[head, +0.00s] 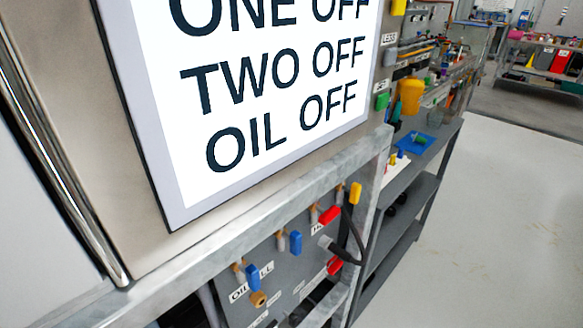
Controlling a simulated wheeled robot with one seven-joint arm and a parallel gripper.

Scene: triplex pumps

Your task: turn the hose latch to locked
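A black hose (357,232) curves down at the right end of a grey valve panel (285,255) below the big sign. A grey and black fitting (326,243) sits at the panel near the hose. A yellow piece (355,193) stands upright at the hose's top. A red handle (330,214) is just left of the hose and another red handle (334,265) is just below the fitting. I cannot tell which part is the hose latch or how it is turned. My gripper is not in view.
A white sign (270,100) reading "TWO OFF" and "OIL OFF" fills the upper middle. A metal frame (250,210) runs above the panel. Blue handles (296,242) hang left of the hose. A cluttered workbench (425,140) stands behind. The floor (490,230) at right is clear.

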